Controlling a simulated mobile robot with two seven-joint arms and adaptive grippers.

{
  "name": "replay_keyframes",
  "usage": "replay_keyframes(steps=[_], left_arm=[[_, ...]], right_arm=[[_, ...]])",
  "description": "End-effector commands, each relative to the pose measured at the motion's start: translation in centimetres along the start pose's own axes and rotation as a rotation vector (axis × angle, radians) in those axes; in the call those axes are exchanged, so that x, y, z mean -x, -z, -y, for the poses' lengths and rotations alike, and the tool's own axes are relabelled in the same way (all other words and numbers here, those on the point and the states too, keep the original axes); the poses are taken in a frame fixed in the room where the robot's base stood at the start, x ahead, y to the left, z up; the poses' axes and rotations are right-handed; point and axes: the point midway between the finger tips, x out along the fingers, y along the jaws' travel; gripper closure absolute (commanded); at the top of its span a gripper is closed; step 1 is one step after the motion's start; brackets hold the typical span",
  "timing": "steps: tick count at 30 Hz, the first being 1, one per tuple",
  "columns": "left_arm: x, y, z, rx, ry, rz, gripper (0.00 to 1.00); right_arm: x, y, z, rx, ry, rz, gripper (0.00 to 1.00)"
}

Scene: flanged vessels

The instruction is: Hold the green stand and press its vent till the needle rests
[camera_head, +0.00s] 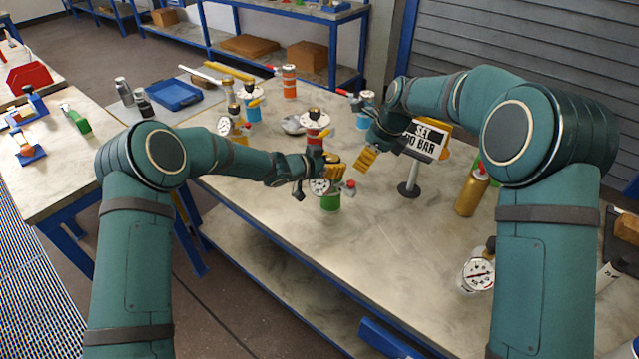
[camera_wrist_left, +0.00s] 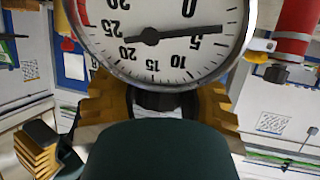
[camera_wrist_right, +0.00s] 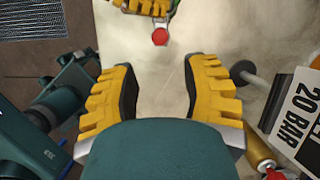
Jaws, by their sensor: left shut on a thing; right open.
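The green stand (camera_head: 330,203) is on the table's near side, with a white round gauge (camera_head: 320,187) on it. In the left wrist view the dial (camera_wrist_left: 165,35) fills the top, its needle pointing close to the 5. My left gripper (camera_head: 328,165) is shut on the stand's upper part; in its wrist view the yellow fingers flank a dark neck below the dial. A red vent knob (camera_head: 350,185) sticks out to the right; it also shows in the right wrist view (camera_wrist_right: 160,36). My right gripper (camera_head: 365,160) is open and empty, apart from the knob.
A sign reading 20 BAR (camera_wrist_right: 299,116) stands on a post right of my right gripper. A gold bottle (camera_head: 471,192) and another gauge (camera_head: 477,275) are further right. Several similar vessels, such as an orange one (camera_head: 289,84), stand behind. Bare tabletop lies in front of the sign.

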Motion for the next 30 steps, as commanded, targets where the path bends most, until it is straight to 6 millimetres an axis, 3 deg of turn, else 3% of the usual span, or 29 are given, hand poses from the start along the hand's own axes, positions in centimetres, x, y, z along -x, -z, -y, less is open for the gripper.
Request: replay_keyframes(steps=[1,4,5,30], left_arm=[[0.01,0.00,0.01,0.000,0.000,0.000,1.00],[0.01,-0.01,0.01,0.000,0.000,0.000,1.00],[0.01,-0.01,0.01,0.000,0.000,0.000,1.00],[0.01,-0.01,0.01,0.000,0.000,0.000,1.00]], right_arm=[[0.00,0.00,0.00,0.000,0.000,0.000,0.58],[0.00,0.00,0.00,0.000,0.000,0.000,0.93],[0.00,0.00,0.00,0.000,0.000,0.000,1.00],[0.00,0.00,0.00,0.000,0.000,0.000,1.00]])
